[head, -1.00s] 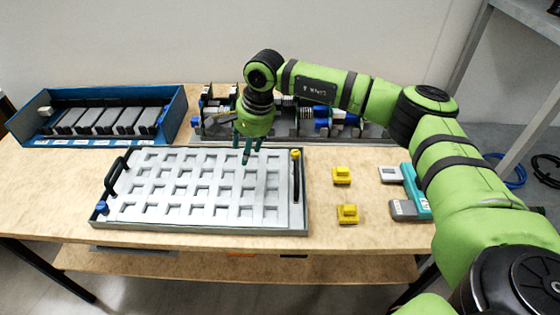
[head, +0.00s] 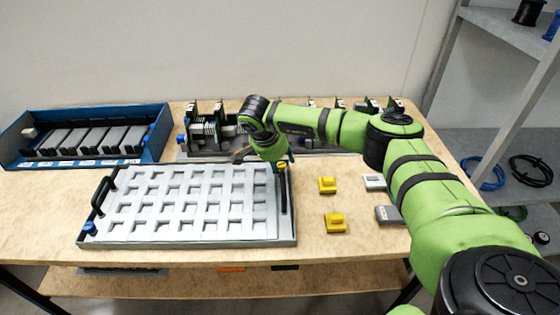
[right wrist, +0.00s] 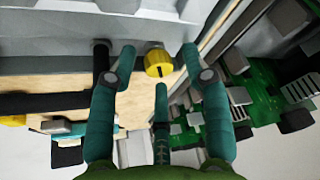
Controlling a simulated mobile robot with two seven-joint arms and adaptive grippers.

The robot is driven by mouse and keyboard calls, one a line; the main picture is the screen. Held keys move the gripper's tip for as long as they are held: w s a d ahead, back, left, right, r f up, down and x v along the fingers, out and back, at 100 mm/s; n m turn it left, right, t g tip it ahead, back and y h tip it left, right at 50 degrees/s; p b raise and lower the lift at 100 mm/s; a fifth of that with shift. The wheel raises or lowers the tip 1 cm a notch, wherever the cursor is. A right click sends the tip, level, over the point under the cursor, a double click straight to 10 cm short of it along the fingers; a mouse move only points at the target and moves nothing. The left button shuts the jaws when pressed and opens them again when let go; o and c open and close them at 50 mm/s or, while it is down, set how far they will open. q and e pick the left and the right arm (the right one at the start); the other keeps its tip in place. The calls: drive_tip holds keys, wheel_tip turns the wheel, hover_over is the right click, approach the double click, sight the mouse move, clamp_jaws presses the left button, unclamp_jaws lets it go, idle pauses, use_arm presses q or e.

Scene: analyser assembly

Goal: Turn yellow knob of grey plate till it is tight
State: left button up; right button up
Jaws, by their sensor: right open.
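The grey plate (head: 185,205) lies flat on the table, with rows of square pockets. Its yellow knob (head: 281,166) is at the plate's far right corner. In the right wrist view the yellow knob (right wrist: 159,63) shows a dark slot and sits between the tips of my open fingers, with a visible gap on each side. My right gripper (head: 277,163) is at that corner beside the knob, and its fingers (right wrist: 157,68) show well in the right wrist view. A blue knob (head: 89,228) sits at the plate's near left corner. My left gripper is not in view.
A black handle (head: 284,190) stands on the plate's right edge, another (head: 103,194) on its left. Two yellow blocks (head: 327,185) and grey modules (head: 388,215) lie to the right. A blue tray (head: 150,148) and a board assembly (head: 205,130) stand behind.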

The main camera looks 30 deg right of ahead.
clamp_jaws()
drive_tip(key=shift+r, duration=0.1)
drive_tip(key=shift+w+m+g+b, duration=0.15)
drive_tip(key=shift+m+g+b, duration=0.3)
drive_tip(key=shift+m, duration=0.65)
drive_tip(key=m+g, duration=0.1)
drive_tip(key=m, duration=0.2)
drive_tip(key=shift+d+r+b, duration=0.1)
drive_tip(key=shift+b, duration=0.2)
unclamp_jaws()
